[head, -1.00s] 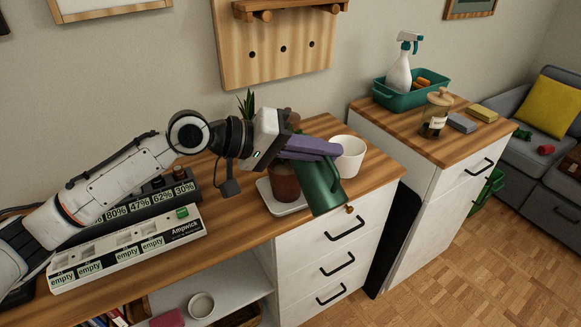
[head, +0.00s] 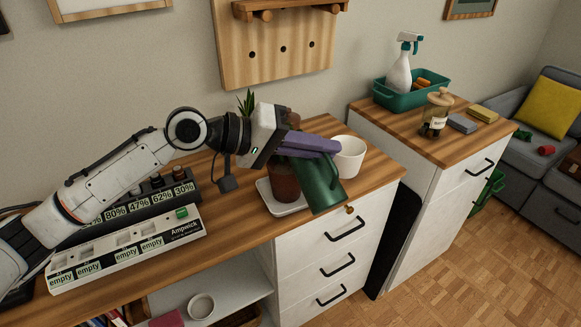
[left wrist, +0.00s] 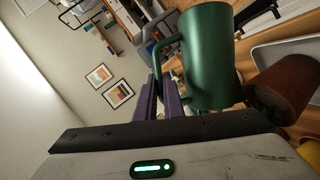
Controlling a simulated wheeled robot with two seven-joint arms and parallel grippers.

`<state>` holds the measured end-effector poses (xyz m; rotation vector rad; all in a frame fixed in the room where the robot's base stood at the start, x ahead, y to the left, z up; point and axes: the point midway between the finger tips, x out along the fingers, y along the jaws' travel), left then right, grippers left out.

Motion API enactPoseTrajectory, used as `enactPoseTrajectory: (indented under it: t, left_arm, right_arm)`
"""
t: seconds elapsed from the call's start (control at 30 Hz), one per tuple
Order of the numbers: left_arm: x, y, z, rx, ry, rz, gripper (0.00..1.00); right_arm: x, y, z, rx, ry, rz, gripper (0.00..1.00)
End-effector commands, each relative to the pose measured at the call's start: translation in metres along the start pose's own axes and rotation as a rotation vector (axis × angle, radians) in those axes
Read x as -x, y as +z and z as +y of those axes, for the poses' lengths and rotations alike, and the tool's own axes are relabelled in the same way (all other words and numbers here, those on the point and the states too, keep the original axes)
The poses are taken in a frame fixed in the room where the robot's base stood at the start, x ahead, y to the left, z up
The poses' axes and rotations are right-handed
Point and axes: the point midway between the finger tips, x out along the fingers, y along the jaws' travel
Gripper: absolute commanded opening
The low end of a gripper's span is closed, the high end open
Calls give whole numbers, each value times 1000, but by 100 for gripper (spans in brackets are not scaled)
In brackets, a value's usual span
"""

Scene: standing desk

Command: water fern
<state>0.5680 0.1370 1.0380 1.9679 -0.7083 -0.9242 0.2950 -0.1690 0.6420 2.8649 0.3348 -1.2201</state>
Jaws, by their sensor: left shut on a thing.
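My left gripper (head: 312,143), with purple fingers, is shut on the handle of a green watering can (head: 324,190). The can is tilted, in front of and beside a brown pot (head: 283,183) on a white tray (head: 290,209). In the left wrist view the can (left wrist: 209,60) is beside the gripper fingers (left wrist: 163,98), and the brown pot (left wrist: 284,88) is to its right. Whether water is flowing cannot be seen. My right gripper is not in view.
A white pot (head: 349,157) stands close to the right of the can. Green pointed leaves (head: 246,103) show behind my wrist. A charging strip (head: 130,248) lies at the left of the desk. A cabinet (head: 440,150) with a jar (head: 436,112) stands further right.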

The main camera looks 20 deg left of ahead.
Motion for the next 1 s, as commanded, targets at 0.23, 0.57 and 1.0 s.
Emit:
enactPoseTrajectory:
  t: [0.23,0.57,1.0]
  left_arm:
    - [1,-2,2,6,7,1,0]
    - [2,-4,2,15,10,0,0]
    - [2,-5,3,27,15,-3,0]
  right_arm:
    - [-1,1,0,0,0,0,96]
    - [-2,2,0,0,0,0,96]
    - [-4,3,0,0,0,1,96]
